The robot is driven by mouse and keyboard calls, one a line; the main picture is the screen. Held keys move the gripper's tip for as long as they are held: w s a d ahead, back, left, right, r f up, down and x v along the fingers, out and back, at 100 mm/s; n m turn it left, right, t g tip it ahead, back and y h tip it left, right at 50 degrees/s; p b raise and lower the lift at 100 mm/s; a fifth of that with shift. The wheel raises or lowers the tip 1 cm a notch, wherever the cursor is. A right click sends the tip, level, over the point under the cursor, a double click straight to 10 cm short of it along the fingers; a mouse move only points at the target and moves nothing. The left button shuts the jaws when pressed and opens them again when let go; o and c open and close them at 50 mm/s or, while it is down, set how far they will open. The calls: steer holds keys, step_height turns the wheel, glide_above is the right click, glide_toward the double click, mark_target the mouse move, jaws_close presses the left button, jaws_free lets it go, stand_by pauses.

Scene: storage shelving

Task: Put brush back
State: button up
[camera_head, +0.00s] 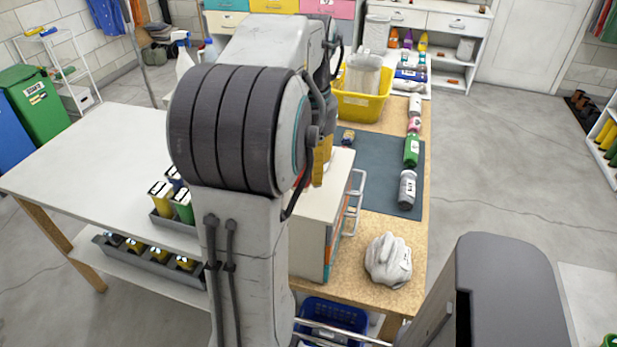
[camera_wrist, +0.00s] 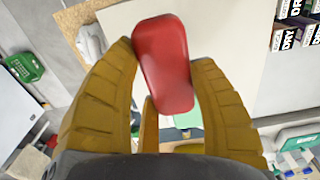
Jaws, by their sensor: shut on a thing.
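The block looks like the back of the brush; no bristles show, so I cannot be sure. It is held tilted, with a pale flat surface (camera_wrist: 225,45) beyond it. In the head view my arm hides most of the gripper and the red block. Only a bit of yellow shows at the arm's right side, by the pale cabinet (camera_head: 308,222).
The wooden table (camera_head: 350,288) bears a grey mat (camera_head: 374,180), a row of bottles (camera_head: 407,188) along its right edge, a white glove (camera_head: 388,262) and a yellow bin (camera_head: 361,105). A white table (camera_head: 90,165) at left is largely clear. A blue basket (camera_head: 333,318) sits low in front.

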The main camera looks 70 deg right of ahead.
mark_target(309, 192)
steer(key=shift+w+f, duration=0.15)
steer(key=shift+a+f+p, duration=0.1)
steer(key=shift+f+p, duration=0.35)
steer(key=shift+f, duration=1.55)
steer(key=shift+f, duration=0.1)
steer(key=o, duration=1.1)
steer(key=shift+o, duration=0.2)
